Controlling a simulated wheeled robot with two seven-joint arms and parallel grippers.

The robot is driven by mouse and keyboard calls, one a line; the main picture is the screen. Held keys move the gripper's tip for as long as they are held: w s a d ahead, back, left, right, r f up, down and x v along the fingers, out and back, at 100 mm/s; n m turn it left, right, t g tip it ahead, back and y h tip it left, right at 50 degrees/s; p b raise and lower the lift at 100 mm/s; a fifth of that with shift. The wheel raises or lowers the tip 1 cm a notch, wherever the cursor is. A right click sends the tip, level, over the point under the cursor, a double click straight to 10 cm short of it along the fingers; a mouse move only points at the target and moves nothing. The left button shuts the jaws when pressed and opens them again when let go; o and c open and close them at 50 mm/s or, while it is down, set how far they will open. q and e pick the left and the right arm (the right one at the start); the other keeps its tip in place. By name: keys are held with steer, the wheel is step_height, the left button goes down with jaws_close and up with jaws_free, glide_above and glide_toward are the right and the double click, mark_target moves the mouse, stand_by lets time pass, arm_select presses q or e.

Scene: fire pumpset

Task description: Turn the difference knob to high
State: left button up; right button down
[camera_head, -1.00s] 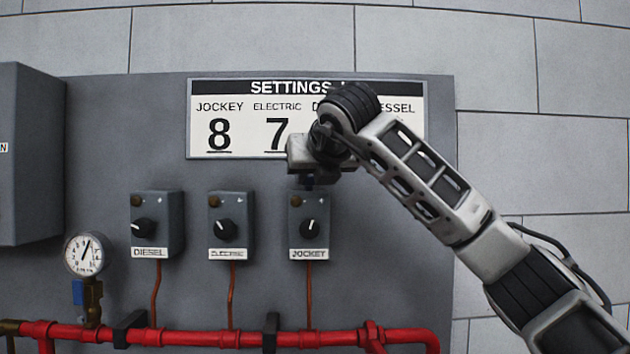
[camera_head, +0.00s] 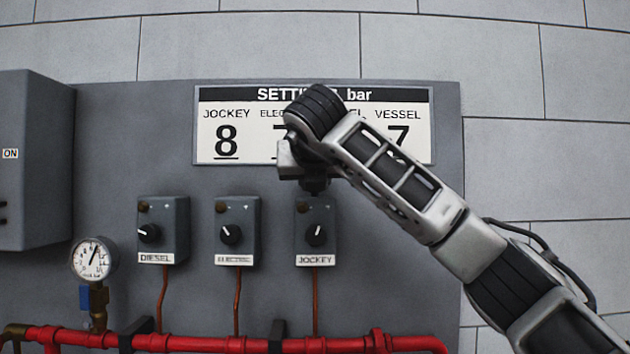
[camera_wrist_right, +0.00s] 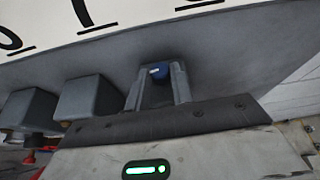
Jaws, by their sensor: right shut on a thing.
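The grey Jockey control box (camera_head: 316,218) is the rightmost of three on the panel. Its black dial (camera_head: 316,235) has a white pointer aimed up and slightly right. My right gripper (camera_head: 314,188) comes down at the top of this box. In the right wrist view its two fingers (camera_wrist_right: 158,84) are shut on a small blue knob (camera_wrist_right: 158,71). I cannot read any marking on that knob, and it is hidden in the head view. My left gripper is not in view.
The Electric box (camera_head: 237,222) and Diesel box (camera_head: 163,222) stand to the left. A pressure gauge (camera_head: 93,259) and a red pipe (camera_head: 200,344) lie lower. The settings sign (camera_head: 213,155) is partly covered by my arm. A grey cabinet (camera_head: 35,190) stands at left.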

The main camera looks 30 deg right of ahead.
steer(key=c, duration=1.2)
jaws_free()
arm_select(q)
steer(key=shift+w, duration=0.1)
arm_select(e)
steer(key=shift+s+a+r, duration=0.15)
steer(key=shift+s+a, duration=0.05)
steer(key=shift+s, duration=0.15)
arm_select(q)
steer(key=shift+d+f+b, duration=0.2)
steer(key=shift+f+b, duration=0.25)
steer(key=shift+b, duration=0.7)
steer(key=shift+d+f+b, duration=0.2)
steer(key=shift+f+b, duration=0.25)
steer(key=shift+b, duration=0.7)
arm_select(e)
steer(key=v, duration=1.5)
steer(key=shift+r, duration=0.2)
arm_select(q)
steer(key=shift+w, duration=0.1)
